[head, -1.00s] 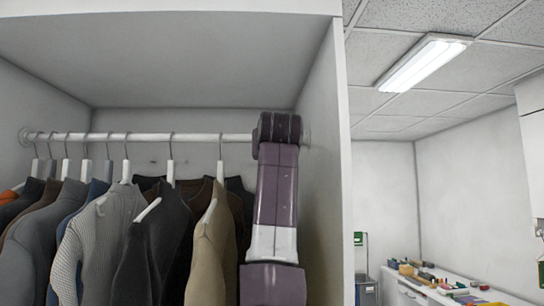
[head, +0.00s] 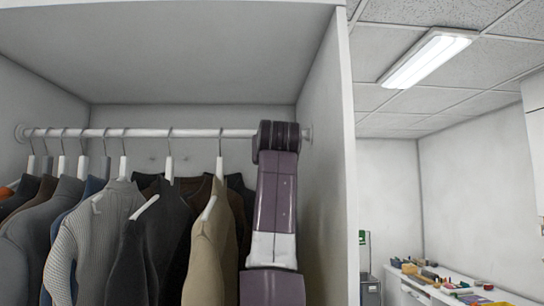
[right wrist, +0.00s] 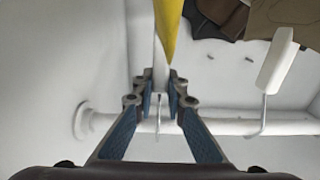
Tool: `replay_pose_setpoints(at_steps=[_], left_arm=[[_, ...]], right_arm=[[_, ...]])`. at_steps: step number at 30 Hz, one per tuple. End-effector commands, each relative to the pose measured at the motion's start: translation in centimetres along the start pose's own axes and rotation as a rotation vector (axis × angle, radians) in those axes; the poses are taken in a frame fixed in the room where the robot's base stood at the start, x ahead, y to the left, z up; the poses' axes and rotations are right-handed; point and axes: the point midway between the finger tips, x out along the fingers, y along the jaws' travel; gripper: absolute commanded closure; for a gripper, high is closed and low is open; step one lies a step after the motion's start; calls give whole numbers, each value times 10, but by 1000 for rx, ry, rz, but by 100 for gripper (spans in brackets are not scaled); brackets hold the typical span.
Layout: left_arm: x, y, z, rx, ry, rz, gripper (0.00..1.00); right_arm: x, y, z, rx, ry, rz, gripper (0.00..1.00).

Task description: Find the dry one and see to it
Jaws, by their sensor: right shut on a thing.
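Several garments on hangers hang from a white rod (head: 140,133) in an open wardrobe. They include a grey knit one (head: 92,235), a dark one (head: 143,250) and a tan one (head: 210,250). In the right wrist view, my right gripper (right wrist: 160,88) is shut on a white hanger (right wrist: 160,55) near the rod. A yellow garment (right wrist: 168,22) shows on that hanger; most of it is out of frame. In the head view my right arm stands at the rod's right end, and its gripper is hidden. No garment's dampness can be told. My left gripper is not in view.
The wardrobe's right side panel (head: 330,170) stands close to my right arm. Another hanger (right wrist: 277,62) is right of the gripper in the wrist view. Beyond the wardrobe, a white counter (head: 420,290) holds several small objects, with a ceiling light (head: 428,57) above.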

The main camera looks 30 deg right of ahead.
Motion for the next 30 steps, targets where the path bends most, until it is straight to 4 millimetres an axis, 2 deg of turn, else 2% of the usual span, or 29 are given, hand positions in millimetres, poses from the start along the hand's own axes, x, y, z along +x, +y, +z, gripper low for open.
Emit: replay_pose_setpoints(at_steps=[4, 9, 10, 15, 24, 30], left_arm=[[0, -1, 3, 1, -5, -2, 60], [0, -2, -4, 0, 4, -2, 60], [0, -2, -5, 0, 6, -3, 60], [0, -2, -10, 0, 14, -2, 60], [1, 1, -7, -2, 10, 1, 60], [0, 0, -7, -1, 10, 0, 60]], right_arm=[[0, 1, -2, 1, 8, 1, 100], [0, 1, -2, 1, 7, 1, 100], [0, 1, -2, 1, 7, 1, 87], [0, 1, -1, 1, 5, 1, 68], [2, 0, 4, -1, -6, 0, 68], [-11, 0, 2, 0, 0, 1, 68]])
